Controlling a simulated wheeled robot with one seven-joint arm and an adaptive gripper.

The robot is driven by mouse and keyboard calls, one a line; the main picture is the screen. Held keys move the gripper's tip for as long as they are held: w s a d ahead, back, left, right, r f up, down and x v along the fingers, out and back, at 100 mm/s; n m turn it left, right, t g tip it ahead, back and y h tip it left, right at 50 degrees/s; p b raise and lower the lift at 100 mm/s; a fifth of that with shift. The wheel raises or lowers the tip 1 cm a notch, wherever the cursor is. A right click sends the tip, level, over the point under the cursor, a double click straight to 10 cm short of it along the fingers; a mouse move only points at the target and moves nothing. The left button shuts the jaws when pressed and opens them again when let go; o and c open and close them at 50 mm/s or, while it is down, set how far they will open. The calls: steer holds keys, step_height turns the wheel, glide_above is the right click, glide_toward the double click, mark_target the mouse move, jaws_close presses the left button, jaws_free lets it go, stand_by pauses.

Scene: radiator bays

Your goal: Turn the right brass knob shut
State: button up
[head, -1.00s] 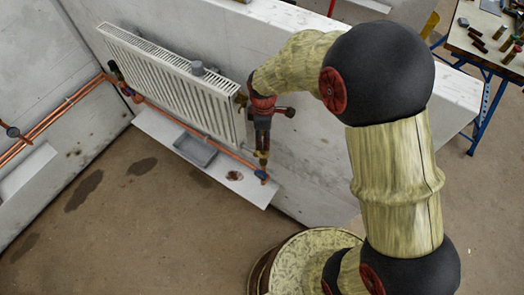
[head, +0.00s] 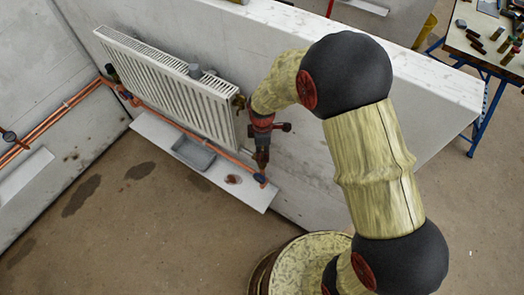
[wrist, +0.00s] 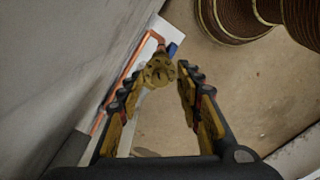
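The right brass knob (wrist: 158,73) shows in the wrist view as a round, lobed brass head with a slot-like mark. It lies between the tips of my gripper's two fingers (wrist: 162,78), which are apart, with a visible gap at the right finger. Whether the left finger touches it is unclear. In the head view my gripper (head: 262,155) points down beside the right end of the white radiator (head: 170,80), and the knob is hidden behind it there. A blue fitting (head: 260,178) on the copper pipe (head: 190,135) sits just below.
A concrete wall (head: 310,120) stands close behind the radiator. A grey tray (head: 193,152) and a reddish-brown patch (head: 233,179) are on the white board (head: 257,195) below. A brass fitting (head: 238,101) sits at the radiator's upper right corner. The floor in front is open.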

steer(key=shift+c, duration=0.2)
steer(key=c, duration=0.7)
jaws_close()
steer(key=shift+m, duration=0.3)
